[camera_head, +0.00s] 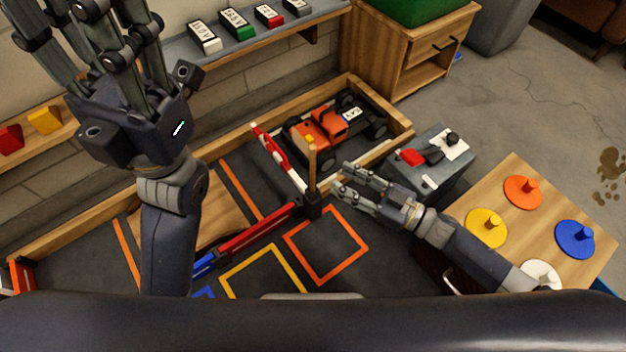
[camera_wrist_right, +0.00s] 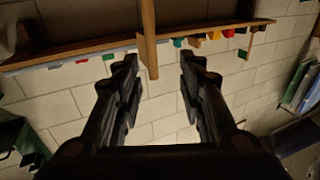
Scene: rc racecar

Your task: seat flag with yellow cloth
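A small yellow piece (camera_head: 45,120), which may be the yellow cloth, shows on the wooden ledge at the far left; I cannot make out a pole on it. In the right wrist view a small yellow patch (camera_wrist_right: 214,35) hangs among coloured pieces along a shelf. My right gripper (camera_head: 343,178) is open and empty, just right of an upright wooden post (camera_head: 312,165) in a dark base (camera_head: 313,208). A wooden post (camera_wrist_right: 149,45) also shows beyond the parted fingers in the right wrist view. My left gripper (camera_head: 85,18) is raised at the upper left, fingers spread and empty.
An orange racecar (camera_head: 320,130) stands in the wood-edged track area, behind the red-white barrier (camera_head: 270,148). A grey box (camera_head: 440,175) and a wooden table (camera_head: 510,222) with coloured knobbed discs are at right. Labelled blocks line the back shelf (camera_head: 255,40).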

